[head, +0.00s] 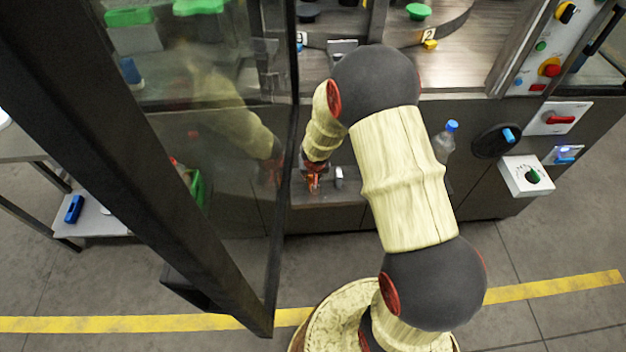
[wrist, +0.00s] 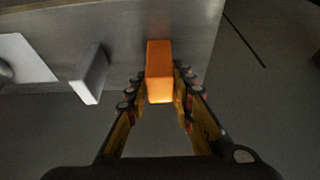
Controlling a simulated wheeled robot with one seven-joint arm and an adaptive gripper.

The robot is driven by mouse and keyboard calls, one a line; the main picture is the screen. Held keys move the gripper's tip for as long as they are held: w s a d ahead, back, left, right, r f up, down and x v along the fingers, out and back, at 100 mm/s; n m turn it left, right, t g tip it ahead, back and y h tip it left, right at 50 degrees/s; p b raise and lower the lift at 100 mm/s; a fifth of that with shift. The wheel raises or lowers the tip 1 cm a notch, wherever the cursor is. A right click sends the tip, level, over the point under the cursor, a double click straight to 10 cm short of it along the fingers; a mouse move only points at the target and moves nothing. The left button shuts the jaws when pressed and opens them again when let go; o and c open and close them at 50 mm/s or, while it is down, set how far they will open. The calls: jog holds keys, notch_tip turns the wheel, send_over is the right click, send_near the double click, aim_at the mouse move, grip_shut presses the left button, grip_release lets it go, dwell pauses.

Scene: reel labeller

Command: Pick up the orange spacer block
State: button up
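The orange spacer block (wrist: 160,70) is upright in the middle of the wrist view, at the grey shelf (wrist: 120,30). My gripper (wrist: 161,76) has a finger on each side of it, and both fingertips appear to press on its sides. I cannot tell whether its base still rests on the shelf. In the head view my gripper (head: 314,182) points down over the low shelf (head: 330,200) at the machine's front. There the block is mostly hidden by the fingers.
A grey block (wrist: 89,74) stands left of the orange one, with a white flat piece (wrist: 24,60) beyond. A glass door (head: 215,150) in a dark frame stands close left of my arm. A bottle (head: 445,142) with a blue cap stands right of my arm.

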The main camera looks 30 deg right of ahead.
grip_shut()
